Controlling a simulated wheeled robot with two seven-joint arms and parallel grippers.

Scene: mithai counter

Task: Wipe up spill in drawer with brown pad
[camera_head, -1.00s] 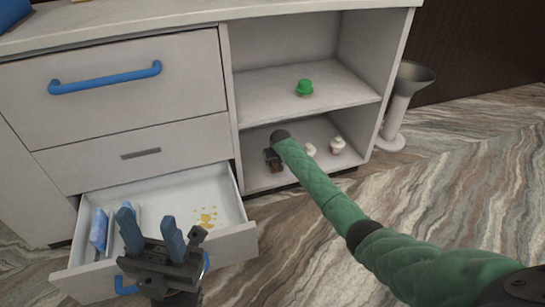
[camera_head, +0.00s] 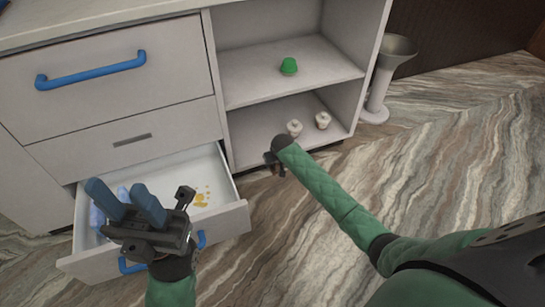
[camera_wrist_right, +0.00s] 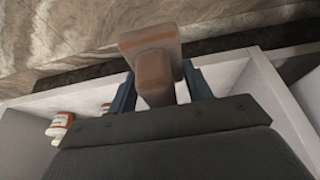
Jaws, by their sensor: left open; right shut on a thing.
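The open drawer (camera_head: 239,217) holds a yellow-orange spill (camera_head: 201,198) on its white floor. My left gripper (camera_head: 126,204) is open and empty over the drawer's left front part, and hides some of it. My right gripper (camera_head: 275,161) is in front of the lower open shelf, to the right of the drawer. In the right wrist view, my right gripper (camera_wrist_right: 160,85) is shut on the brown pad (camera_wrist_right: 152,65), which has a block-like grip and a wider part. In the head view the pad is small and mostly hidden by the wrist.
Blue packets (camera_head: 97,218) lie in the drawer's left side, partly behind my left gripper. A grey funnel-topped stand (camera_head: 379,85) is right of the cabinet.

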